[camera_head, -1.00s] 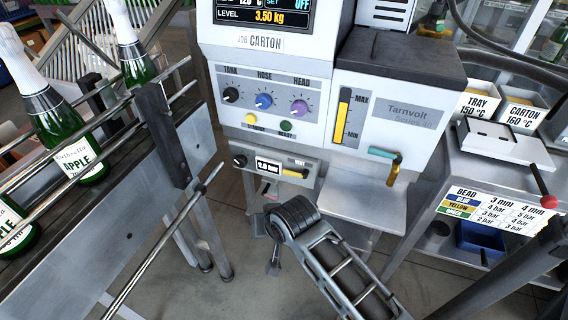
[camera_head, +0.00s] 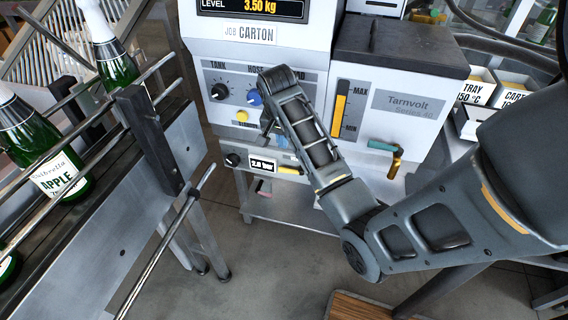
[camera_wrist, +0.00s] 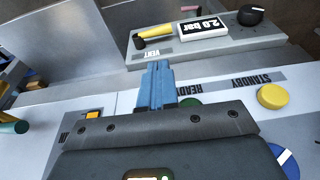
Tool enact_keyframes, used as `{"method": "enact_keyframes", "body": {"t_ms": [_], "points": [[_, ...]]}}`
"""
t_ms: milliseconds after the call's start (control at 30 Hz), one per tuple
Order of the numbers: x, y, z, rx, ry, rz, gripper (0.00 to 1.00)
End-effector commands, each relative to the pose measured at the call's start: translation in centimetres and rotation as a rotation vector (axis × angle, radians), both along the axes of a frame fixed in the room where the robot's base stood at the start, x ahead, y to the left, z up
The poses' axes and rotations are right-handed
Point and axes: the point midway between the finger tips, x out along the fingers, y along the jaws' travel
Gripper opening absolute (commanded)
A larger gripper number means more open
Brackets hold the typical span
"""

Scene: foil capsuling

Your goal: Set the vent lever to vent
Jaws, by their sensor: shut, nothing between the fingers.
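The vent lever (camera_wrist: 153,34) is a short yellow bar with a black end, beside the word VENT on a grey panel (camera_wrist: 222,47) in the wrist view. That view is upside down. In the head view the lever (camera_head: 289,170) shows just below my wrist, right of the pressure display (camera_head: 263,163). The display (camera_wrist: 204,27) reads 2.0 bar. My gripper (camera_wrist: 157,68) is shut and empty. Its blue-grey fingertips point towards the lever and appear apart from it.
A black knob (camera_wrist: 251,15) sits by the display. A teal-handled valve (camera_head: 384,147) juts out at right. The bottle conveyor (camera_head: 135,150) stands at left.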

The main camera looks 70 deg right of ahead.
Motion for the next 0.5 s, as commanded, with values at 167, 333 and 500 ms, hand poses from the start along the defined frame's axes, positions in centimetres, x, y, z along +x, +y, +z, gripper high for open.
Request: {"method": "enact_keyframes", "body": {"t_ms": [167,333,500], "points": [[0.0,0.0,-0.1,0.000,-0.001,0.001,0.00],[0.0,-0.2,-1.0,0.001,0.001,0.002,0.00],[0.0,-0.8,-3.6,0.003,0.002,0.001,0.00]]}}
